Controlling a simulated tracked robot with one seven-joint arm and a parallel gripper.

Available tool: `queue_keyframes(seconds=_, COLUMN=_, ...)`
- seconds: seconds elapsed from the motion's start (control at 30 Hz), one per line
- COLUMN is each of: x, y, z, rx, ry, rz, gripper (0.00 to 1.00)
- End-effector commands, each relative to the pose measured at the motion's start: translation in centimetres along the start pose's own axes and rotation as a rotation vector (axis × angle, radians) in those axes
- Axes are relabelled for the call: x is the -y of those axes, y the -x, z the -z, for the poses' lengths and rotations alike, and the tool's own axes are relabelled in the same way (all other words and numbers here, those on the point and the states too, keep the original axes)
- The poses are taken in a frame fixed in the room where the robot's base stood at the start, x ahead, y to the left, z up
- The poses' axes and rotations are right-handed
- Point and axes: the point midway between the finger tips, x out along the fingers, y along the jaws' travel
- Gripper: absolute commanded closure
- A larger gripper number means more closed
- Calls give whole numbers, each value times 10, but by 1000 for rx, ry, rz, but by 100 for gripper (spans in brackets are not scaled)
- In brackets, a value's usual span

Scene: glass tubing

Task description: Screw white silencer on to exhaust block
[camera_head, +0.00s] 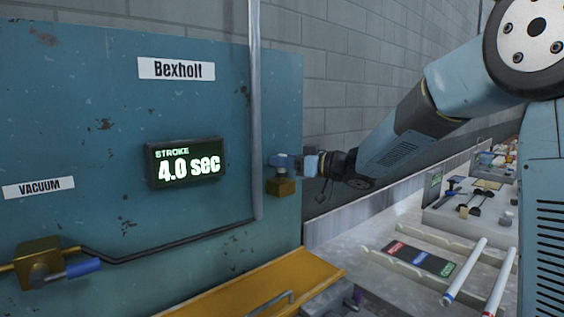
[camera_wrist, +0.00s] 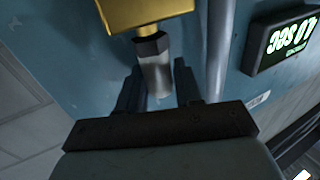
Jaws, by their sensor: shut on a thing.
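The exhaust block is a brass cube (camera_head: 280,187) on the right part of the blue panel; it also shows at the top of the wrist view (camera_wrist: 150,12). My gripper (camera_wrist: 158,88) is shut on the silencer, with one dark finger on each side. In the head view my gripper (camera_head: 290,163) is just above the block, and the silencer is mostly hidden there.
A vertical grey pipe (camera_head: 255,110) runs close left of the block. A lit stroke display (camera_head: 186,162) and another brass block with a blue lever (camera_head: 40,263) are further left. The bench at right holds a labelled rack (camera_head: 420,258) and tubes.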

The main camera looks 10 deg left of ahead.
Motion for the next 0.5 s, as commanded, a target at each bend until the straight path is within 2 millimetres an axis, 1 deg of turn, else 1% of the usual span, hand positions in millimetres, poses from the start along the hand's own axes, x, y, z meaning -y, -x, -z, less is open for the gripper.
queue_keyframes(seconds=0.03, x=1, y=0, z=0, rx=0, ry=0, rz=2, gripper=75)
queue_keyframes(seconds=0.3, x=2, y=-1, z=0, rx=0, ry=0, rz=4, gripper=100)
queue_keyframes(seconds=0.4, x=3, y=-1, z=0, rx=-1, ry=1, rz=-9, gripper=100)
queue_keyframes(seconds=0.5, x=4, y=-1, z=1, rx=-2, ry=1, rz=-67, gripper=100)
